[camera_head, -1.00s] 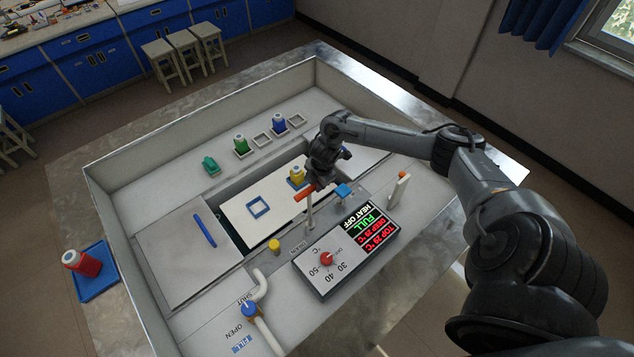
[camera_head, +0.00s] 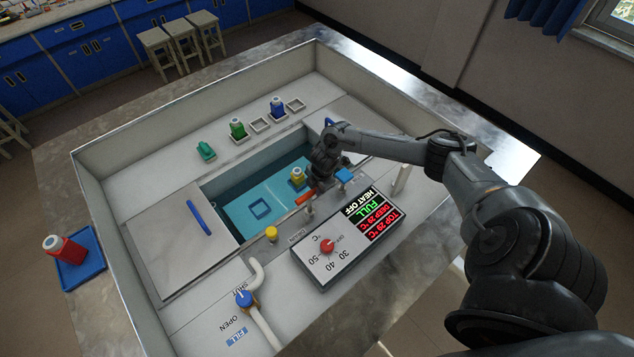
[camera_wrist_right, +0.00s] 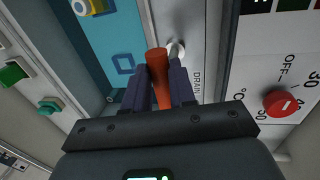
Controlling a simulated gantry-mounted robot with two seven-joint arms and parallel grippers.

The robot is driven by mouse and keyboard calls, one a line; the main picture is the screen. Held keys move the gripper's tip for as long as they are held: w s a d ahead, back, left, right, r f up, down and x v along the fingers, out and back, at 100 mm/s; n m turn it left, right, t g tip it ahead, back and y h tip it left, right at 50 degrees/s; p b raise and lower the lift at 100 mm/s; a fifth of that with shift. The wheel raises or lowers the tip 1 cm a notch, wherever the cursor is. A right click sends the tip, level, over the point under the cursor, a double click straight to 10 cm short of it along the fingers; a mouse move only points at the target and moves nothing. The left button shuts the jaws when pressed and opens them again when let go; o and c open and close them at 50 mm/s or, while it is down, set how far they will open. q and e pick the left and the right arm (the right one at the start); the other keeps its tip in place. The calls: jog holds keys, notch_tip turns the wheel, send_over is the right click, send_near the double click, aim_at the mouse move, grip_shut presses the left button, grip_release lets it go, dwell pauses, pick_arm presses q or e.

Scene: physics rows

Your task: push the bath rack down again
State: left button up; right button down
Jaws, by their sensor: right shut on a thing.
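The bath rack (camera_head: 275,196) is a pale plate seen through blue water in the open part of the bath. It carries a blue square outline (camera_head: 260,210) and a yellow bottle (camera_head: 297,176), and it shows blue in the right wrist view (camera_wrist_right: 108,45). Its orange handle (camera_head: 305,199) is low, close to the deck beside the control panel. My right gripper (camera_wrist_right: 158,72) is shut on the orange handle (camera_wrist_right: 157,62), with one finger on each side. My left gripper is in neither view.
The control panel (camera_head: 345,240) reads FULL and HEAT OFF. A lid with a blue handle (camera_head: 199,218) covers the left of the bath. Green and blue bottles (camera_head: 277,107) stand on the back deck. A red bottle (camera_head: 64,249) stands on a blue tray outside.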

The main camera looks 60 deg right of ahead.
pick_arm(q)
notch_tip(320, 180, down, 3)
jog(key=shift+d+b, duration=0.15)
jog(key=shift+b, duration=0.85)
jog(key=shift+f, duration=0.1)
pick_arm(e)
notch_tip(320, 180, down, 5)
jog(key=shift+s+f, duration=0.1)
jog(key=c, duration=0.9)
grip_release()
